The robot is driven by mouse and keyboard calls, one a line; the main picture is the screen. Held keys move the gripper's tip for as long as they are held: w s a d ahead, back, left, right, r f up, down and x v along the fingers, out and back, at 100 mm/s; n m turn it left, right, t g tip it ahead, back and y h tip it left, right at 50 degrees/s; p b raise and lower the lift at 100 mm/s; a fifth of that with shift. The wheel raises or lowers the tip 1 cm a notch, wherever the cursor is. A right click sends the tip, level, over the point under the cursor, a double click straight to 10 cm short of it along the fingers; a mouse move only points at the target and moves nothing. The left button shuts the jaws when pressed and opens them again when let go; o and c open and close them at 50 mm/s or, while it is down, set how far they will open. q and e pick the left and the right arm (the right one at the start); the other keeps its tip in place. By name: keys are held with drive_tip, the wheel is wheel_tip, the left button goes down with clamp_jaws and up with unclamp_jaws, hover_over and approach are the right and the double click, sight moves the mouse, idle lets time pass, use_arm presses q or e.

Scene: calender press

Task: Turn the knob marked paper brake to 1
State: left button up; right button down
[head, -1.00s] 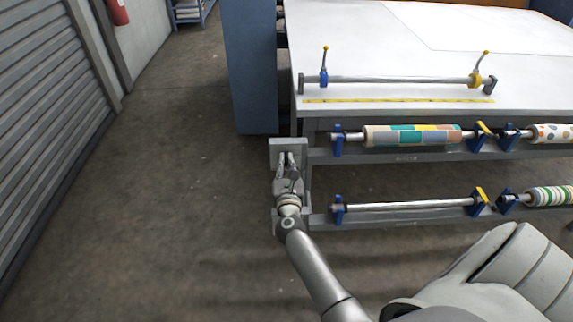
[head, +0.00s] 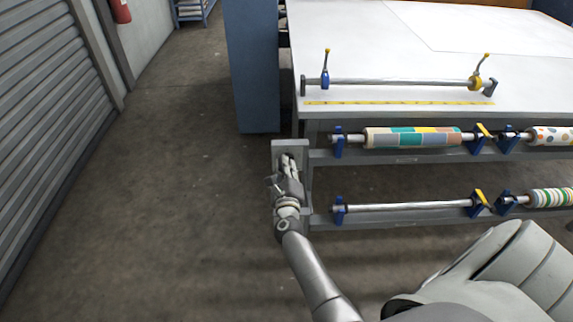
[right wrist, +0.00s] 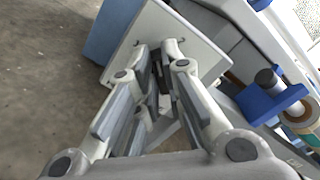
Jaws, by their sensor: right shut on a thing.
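A small light grey panel (head: 279,150) stands at the left end of the press frame; it also shows in the right wrist view (right wrist: 195,42). My right gripper (head: 288,165) reaches to the panel's face from the front. In the right wrist view, its two fingers (right wrist: 163,76) are shut on a small dark knob (right wrist: 164,86) at the panel. The fingers hide most of the knob, and I cannot read its marking or setting. My left gripper is not in view.
The white press table (head: 390,60) carries a bar with blue and yellow levers. Below it are an upper patterned roll (head: 412,137) and a lower bare bar (head: 405,206) in blue brackets. A blue cabinet (head: 250,70) stands behind. The floor to the left is clear.

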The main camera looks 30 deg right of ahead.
drive_tip(key=n, duration=0.2)
drive_tip(key=n+p, duration=0.1)
drive_tip(key=n, duration=0.3)
drive_tip(key=shift+a+f, duration=0.15)
drive_tip(key=shift+f, duration=0.1)
drive_tip(key=shift+n, duration=0.4)
drive_tip(key=c, duration=1.5)
unclamp_jaws()
drive_tip(key=shift+c, duration=0.2)
